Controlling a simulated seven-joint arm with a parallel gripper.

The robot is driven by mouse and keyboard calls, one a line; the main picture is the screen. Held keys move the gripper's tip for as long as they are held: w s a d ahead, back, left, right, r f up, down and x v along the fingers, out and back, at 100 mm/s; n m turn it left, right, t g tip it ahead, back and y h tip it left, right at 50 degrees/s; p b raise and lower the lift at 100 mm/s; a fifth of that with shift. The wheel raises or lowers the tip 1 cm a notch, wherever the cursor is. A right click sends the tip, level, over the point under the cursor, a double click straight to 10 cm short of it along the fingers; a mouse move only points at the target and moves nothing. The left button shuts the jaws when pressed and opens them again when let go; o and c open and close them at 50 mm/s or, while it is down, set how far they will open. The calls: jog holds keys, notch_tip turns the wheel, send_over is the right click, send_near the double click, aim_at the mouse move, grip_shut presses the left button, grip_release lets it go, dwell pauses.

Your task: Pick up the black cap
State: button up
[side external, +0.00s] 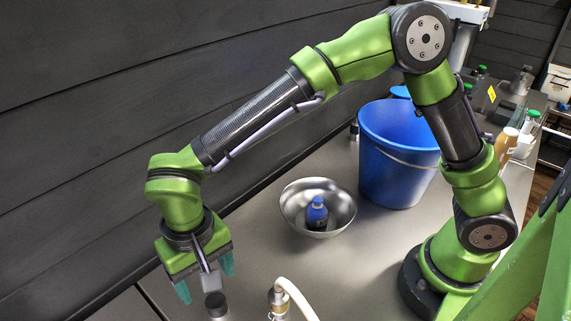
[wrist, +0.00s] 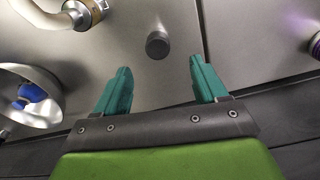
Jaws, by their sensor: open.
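The black cap (side external: 215,301) is a small dark cylinder on the grey metal counter, at the bottom edge of the side view. It also shows in the wrist view (wrist: 157,45), standing just beyond the fingertips and roughly centred between them. My gripper (side external: 206,281) has two teal fingers and points down. It is apart from the cap and a little above and behind it. In the wrist view my gripper (wrist: 158,75) is open and empty, with a wide gap between the fingers.
A metal bowl (side external: 289,198) holding a blue bottle (side external: 317,213) stands right of my gripper, with a blue bucket (side external: 392,165) behind it. A pale hose with a metal fitting (side external: 279,300) is close right of the cap. The dark wall (side external: 90,120) runs close behind.

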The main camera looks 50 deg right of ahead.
aim_at(215, 301)
notch_tip(215, 301, down, 4)
jog(key=shift+f, duration=0.1)
jog(key=f, duration=0.5)
jog(key=shift+s+d, duration=0.15)
jog(key=shift+s, duration=0.05)
jog(key=c, duration=1.1)
